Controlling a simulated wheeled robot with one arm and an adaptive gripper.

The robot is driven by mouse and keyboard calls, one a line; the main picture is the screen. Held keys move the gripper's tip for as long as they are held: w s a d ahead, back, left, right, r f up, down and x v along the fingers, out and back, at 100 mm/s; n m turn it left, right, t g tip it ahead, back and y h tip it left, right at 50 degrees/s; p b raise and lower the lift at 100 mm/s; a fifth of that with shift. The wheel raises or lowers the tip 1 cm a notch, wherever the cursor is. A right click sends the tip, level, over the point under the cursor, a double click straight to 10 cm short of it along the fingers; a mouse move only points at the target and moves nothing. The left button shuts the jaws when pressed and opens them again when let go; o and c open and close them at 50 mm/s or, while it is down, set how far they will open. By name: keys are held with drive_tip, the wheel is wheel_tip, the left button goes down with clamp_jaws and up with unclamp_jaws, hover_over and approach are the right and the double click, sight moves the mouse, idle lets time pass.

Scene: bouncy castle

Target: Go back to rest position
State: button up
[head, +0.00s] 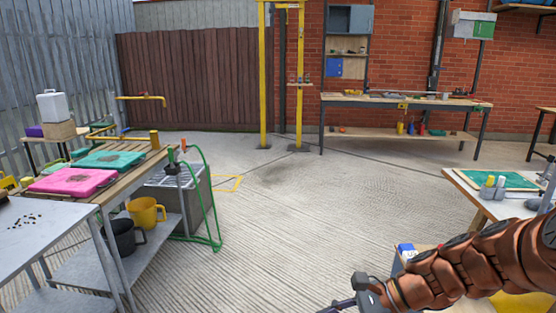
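My arm, copper-coloured and segmented, reaches in from the lower right corner of the head view. My gripper (345,303) is at the bottom edge, right of the middle, where the dark wrist end shows. Its fingers are mostly cut off by the frame edge, so I cannot see whether they are open or shut. I see nothing held in the part that shows.
On the left stand a grey metal table (40,238) and a slatted bench with a pink pad (72,180) and a green pad (110,160). A table with a green mat (495,180) stands at the right. A workbench (400,99) lines the brick wall. The middle floor (285,215) is clear.

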drive_tip(key=s+r+n+g+h+p, duration=0.1)
drive_tip(key=s+r+n+h+p, duration=0.25)
drive_tip(key=s, duration=0.25)
drive_tip(key=s+r+n+g+h+p, duration=0.2)
drive_tip(key=s+r+n+p, duration=0.2)
drive_tip(key=s+n, duration=0.15)
drive_tip(key=s+d+r+n+h+p, duration=0.5)
drive_tip(key=s+d+r+n+p, duration=0.2)
drive_tip(key=s, duration=0.2)
drive_tip(key=shift+s+d+r, duration=0.15)
drive_tip(key=shift+s+d, duration=0.1)
drive_tip(key=shift+d, duration=0.15)
